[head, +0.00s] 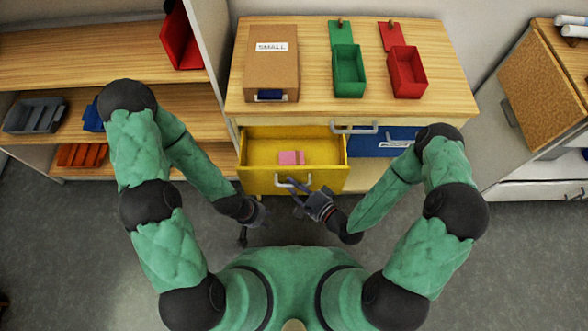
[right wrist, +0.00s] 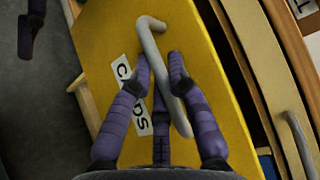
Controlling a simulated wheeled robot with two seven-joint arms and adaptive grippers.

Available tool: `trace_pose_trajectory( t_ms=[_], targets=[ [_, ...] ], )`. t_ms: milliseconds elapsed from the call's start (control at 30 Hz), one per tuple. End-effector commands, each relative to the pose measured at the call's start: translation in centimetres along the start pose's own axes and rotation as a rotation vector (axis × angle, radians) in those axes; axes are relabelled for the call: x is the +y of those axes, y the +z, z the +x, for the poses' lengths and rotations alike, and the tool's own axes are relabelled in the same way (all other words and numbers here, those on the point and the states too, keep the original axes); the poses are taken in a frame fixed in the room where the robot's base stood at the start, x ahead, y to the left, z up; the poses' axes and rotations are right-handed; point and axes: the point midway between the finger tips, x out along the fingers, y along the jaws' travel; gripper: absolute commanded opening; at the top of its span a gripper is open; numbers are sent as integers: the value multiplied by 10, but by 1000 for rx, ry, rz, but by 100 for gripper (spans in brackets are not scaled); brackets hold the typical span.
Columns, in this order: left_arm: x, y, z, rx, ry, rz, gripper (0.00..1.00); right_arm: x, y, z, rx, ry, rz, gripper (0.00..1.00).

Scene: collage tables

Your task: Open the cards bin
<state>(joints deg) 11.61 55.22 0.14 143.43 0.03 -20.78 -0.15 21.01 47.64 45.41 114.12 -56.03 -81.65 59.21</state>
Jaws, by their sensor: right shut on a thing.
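The cards bin (head: 258,183) is a yellow drawer in the front of the wooden cabinet. It is pulled out, and its inside shows with a pink block in it (head: 291,158). In the right wrist view its yellow front (right wrist: 195,50) bears a white label reading CARDS (right wrist: 124,70) and a grey bar handle (right wrist: 152,45). My right gripper (head: 298,190) is at this handle, its fingers shut around the bar; it also shows in the right wrist view (right wrist: 162,64). My left gripper (head: 251,224) hangs left of the drawer front, apart from it; its finger opening is unclear.
A blue drawer (head: 375,145) beside the yellow one is closed. On the cabinet top stand a brown box labelled SMALL (head: 268,75), an open green box (head: 348,75) and an open red box (head: 408,75). Shelves (head: 50,50) stand at left.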

Motion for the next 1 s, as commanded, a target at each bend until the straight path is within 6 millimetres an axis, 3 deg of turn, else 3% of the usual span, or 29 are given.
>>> trace_pose_trajectory(
  t_ms=[200,633,667,700,1000],
  targets=[
    [0,0,1,0,0,0,40,4,13,-14,0,1,3,0],
    [0,0,1,0,0,0,40,5,16,-16,0,1,2,0],
    [0,0,1,0,0,0,40,5,16,-16,0,1,2,21],
    [0,0,1,0,0,0,40,5,16,-16,0,1,2,30],
    [0,0,1,0,0,0,40,5,16,-16,0,0,0,30]
  ],
)
